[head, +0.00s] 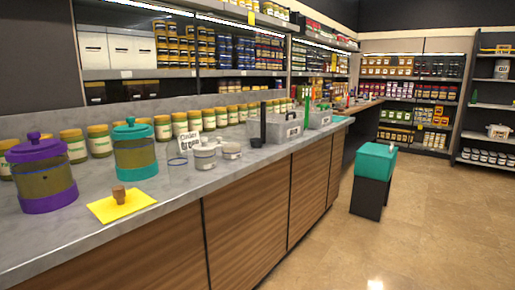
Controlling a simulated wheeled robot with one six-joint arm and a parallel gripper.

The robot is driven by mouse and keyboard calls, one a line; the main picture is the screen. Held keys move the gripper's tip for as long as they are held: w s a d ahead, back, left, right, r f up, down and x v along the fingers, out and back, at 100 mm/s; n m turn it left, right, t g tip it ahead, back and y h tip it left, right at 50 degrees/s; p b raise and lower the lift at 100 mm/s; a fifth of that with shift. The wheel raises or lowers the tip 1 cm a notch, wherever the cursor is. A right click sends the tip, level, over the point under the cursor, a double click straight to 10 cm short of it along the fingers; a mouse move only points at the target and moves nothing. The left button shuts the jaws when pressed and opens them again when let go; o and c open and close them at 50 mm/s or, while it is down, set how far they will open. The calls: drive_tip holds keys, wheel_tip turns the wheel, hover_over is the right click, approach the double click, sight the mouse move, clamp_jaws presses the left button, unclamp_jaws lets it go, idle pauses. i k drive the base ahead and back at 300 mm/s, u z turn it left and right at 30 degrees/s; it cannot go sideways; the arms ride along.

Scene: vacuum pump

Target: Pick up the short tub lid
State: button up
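Two small grey tubs stand close together on the counter in the head view. The left tub (205,161) looks a little taller, and the right tub (231,153) looks shorter. A flat pale top that looks like a lid (231,147) sits on the shorter tub. The tubs are small in the picture, so the lid's edge is hard to make out. My gripper is not in view.
A clear glass (177,167) and a small sign (189,142) stand left of the tubs. A purple-lidded jar (42,177), a teal-lidded jar (135,151) and a yellow mat (101,207) are further left. Grey bins (283,129) stand to the right.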

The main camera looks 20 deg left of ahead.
sight(218, 144)
drive_tip(key=z, duration=0.25)
drive_tip(key=i, duration=1.85)
drive_tip(key=u, duration=0.9)
drive_tip(key=i, duration=0.65)
drive_tip(key=u, duration=0.75)
